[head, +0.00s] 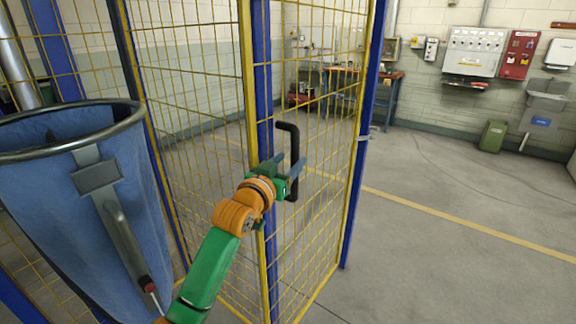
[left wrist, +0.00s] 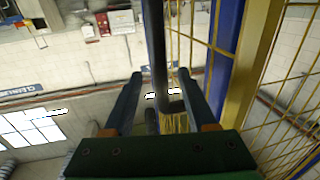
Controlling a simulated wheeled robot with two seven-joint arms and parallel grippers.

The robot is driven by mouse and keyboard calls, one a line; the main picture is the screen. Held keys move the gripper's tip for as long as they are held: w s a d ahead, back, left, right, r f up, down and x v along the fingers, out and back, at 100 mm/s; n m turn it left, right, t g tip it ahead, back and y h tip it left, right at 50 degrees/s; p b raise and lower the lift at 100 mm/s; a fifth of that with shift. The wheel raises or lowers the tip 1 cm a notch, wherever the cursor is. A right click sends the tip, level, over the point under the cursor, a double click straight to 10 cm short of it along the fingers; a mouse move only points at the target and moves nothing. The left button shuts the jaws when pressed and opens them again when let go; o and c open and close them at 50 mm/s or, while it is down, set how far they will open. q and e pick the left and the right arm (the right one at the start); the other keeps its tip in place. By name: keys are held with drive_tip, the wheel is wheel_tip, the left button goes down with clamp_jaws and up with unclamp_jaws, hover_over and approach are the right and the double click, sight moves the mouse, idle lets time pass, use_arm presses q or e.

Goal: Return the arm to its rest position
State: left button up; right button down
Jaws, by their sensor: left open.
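My left arm's gripper (head: 291,166) is at the black handle (head: 288,126) on the yellow mesh gate (head: 318,120). Its green arm with orange joints comes up from the bottom. In the left wrist view the two dark fingers of the left gripper (left wrist: 160,74) stand apart, with the black handle (left wrist: 154,35) running between them. I see gaps between the fingers and the bar, so the jaws are open around it. My right gripper is in neither view.
A blue sling bag (head: 60,190) with a grey metal rim fills the left, close to my arm. Blue posts (head: 362,130) frame the mesh. A workbench (head: 350,85) and a green bin (head: 493,137) stand at the back. The floor right of the gate is clear.

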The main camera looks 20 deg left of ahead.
use_arm(q)
drive_tip(key=shift+s, duration=0.2)
drive_tip(key=s+f+g, duration=0.2)
drive_tip(key=s+f, duration=0.3)
drive_tip(key=f, duration=0.3)
drive_tip(key=s+d+f+g+y, duration=0.1)
drive_tip(key=s+f+g, duration=0.2)
drive_tip(key=s+f, duration=0.35)
drive_tip(key=s+f+g, duration=0.2)
drive_tip(key=s+f, duration=0.2)
drive_tip(key=f, duration=0.5)
drive_tip(key=s+a+f+g+y, duration=0.1)
drive_tip(key=s+f+g, duration=0.35)
drive_tip(key=s, duration=0.65)
drive_tip(key=s+a+f+g+y, duration=0.1)
drive_tip(key=s+f+g, duration=0.3)
drive_tip(key=s, duration=0.6)
drive_tip(key=s+f, duration=0.4)
drive_tip(key=f, duration=1.5)
drive_tip(key=s+a+f+g, duration=0.1)
drive_tip(key=s+f, duration=0.7)
drive_tip(key=s, duration=0.3)
drive_tip(key=shift+s+a+f+m, duration=0.3)
drive_tip(key=shift+a+f+m, duration=0.05)
drive_tip(key=shift+a+m, duration=0.05)
